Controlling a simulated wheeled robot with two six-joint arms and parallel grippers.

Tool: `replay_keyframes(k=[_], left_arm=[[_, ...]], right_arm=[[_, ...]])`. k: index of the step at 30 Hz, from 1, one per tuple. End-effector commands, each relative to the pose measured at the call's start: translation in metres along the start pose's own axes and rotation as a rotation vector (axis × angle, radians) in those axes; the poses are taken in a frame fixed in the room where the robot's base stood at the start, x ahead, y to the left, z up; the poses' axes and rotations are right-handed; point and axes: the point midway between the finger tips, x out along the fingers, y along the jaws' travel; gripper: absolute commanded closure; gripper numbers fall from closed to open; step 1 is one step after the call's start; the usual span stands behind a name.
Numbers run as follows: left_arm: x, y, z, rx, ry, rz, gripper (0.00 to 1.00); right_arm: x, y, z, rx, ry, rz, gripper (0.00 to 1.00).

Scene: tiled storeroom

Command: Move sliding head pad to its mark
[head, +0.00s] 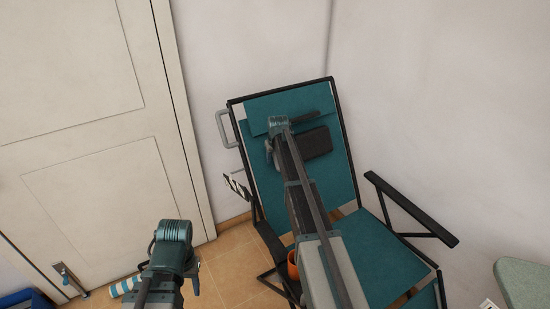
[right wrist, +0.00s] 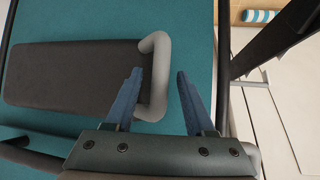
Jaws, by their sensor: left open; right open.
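The dark head pad (head: 316,142) lies on the teal backrest of a folding chair, partly hidden by my right arm in the head view. In the right wrist view the pad (right wrist: 75,75) has a grey loop handle (right wrist: 158,50) at its right end. My right gripper (right wrist: 160,75) is open, with one fingertip on each side of the handle's outer bar; I cannot tell whether they touch it. My left gripper (head: 190,280) is low at the left, away from the chair. I cannot make out a mark for the pad.
The chair's black frame (head: 342,125) surrounds the backrest, with a grey side handle (head: 225,130) and a black armrest (head: 410,208). An orange cup (head: 292,265) is beside the seat. A striped roll (head: 125,286) lies near the door (head: 90,120). A green surface (head: 525,282) is at lower right.

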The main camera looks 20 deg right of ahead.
Motion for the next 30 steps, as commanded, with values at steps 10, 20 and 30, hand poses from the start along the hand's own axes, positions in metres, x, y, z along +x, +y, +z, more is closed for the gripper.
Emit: replay_keyframes(k=[10, 20, 30], left_arm=[[-0.034, -0.003, 0.002, 0.0, 0.0, 0.0, 0.5], [-0.084, -0.008, 0.005, 0.0, 0.0, 0.0, 0.5], [-0.123, -0.012, 0.007, 0.0, 0.0, 0.0, 0.5]], right_arm=[[-0.036, 0.0, -0.001, 0.0, 0.0, 0.0, 0.45], [-0.091, 0.0, -0.002, 0.0, 0.0, 0.0, 0.45], [-0.135, 0.0, -0.001, 0.0, 0.001, 0.0, 0.45]])
